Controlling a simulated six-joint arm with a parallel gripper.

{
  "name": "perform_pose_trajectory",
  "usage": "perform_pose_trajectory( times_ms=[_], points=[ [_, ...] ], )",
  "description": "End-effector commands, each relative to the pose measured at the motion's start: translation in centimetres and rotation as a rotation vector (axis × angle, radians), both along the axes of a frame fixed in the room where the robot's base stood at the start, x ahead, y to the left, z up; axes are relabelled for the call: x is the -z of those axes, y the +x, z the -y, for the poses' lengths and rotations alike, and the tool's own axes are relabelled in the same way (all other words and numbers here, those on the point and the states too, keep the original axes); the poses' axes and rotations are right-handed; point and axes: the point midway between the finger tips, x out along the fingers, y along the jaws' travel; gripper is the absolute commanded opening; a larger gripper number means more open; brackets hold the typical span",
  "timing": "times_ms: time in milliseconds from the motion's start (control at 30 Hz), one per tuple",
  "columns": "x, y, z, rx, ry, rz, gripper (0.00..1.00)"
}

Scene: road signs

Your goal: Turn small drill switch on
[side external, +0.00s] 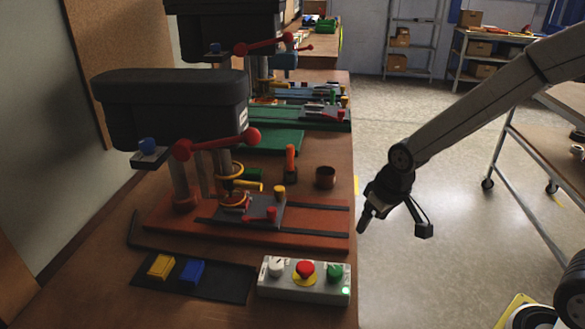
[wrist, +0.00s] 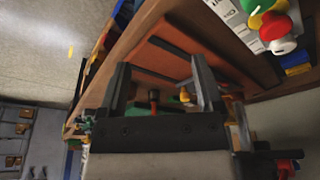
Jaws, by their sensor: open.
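A grey control box (side external: 303,291) stands at the front of the wooden workbench. It carries a white rotary knob (side external: 276,267), a red button on a yellow base (side external: 305,269) and a green button (side external: 334,271); a small green light (side external: 346,291) glows near its right end. The drill (side external: 175,100) with its dark head, red handle and blue knob stands behind the box. In the wrist view the box (wrist: 238,21) is at the upper right. My gripper (side external: 365,218) is open and empty, off the bench's right edge and above the box's height. Its two fingers (wrist: 161,85) are apart in the wrist view.
A dark mat (side external: 225,280) with a yellow block (side external: 161,267) and a blue block (side external: 192,271) lies left of the box. An orange-red drill base (side external: 310,239) lies behind it. A second drill (side external: 225,20) stands farther back. Open floor (side external: 440,270) is at right, beside a cart.

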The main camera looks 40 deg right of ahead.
Motion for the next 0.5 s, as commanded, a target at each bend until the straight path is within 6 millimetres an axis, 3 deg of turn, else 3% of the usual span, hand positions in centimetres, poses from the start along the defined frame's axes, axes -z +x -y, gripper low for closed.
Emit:
perform_pose_trajectory(
  times_ms=[500],
  points=[
    [-0.8,7.2,-0.9,-0.002,0.000,0.031,0.85]
  ],
)
